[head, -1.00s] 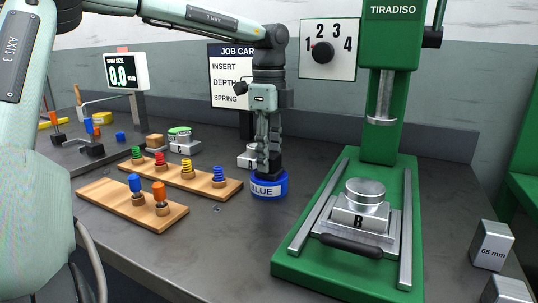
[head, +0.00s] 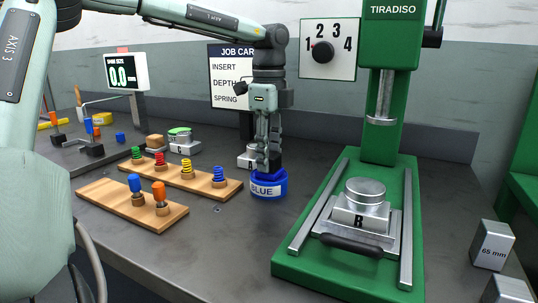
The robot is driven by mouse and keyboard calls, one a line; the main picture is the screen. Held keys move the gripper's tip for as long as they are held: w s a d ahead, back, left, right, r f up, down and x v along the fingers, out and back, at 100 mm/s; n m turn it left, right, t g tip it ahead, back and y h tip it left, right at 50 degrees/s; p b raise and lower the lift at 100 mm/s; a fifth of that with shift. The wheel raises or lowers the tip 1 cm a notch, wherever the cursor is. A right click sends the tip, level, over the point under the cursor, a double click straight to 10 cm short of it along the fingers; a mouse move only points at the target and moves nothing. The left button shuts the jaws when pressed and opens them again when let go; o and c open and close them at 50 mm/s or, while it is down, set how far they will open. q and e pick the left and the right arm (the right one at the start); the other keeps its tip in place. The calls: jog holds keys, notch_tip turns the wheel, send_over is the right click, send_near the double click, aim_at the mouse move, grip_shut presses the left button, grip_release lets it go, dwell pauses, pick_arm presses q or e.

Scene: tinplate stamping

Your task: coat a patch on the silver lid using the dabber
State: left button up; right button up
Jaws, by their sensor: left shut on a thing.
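My left gripper (head: 267,166) points down over a round blue pot (head: 266,190) labelled BLUE. Its fingers are shut on the dabber, which is mostly hidden between the fingers and the pot's rim. The silver lid (head: 366,187) is a round shiny disc on top of the metal block (head: 349,219) marked B, on the green press bed, to the right of the gripper and apart from it. My right gripper is out of view.
The green press (head: 389,110) rises behind the lid, its ram above it. Left of the pot, wooden boards (head: 177,172) hold coloured springs and blue and orange pieces. Metal blocks (head: 491,244) stand at right. Dark bench is clear between pot and press.

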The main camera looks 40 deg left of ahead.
pick_arm(q)
jog(key=shift+r+p, duration=1.55)
jog(key=shift+r, duration=1.95)
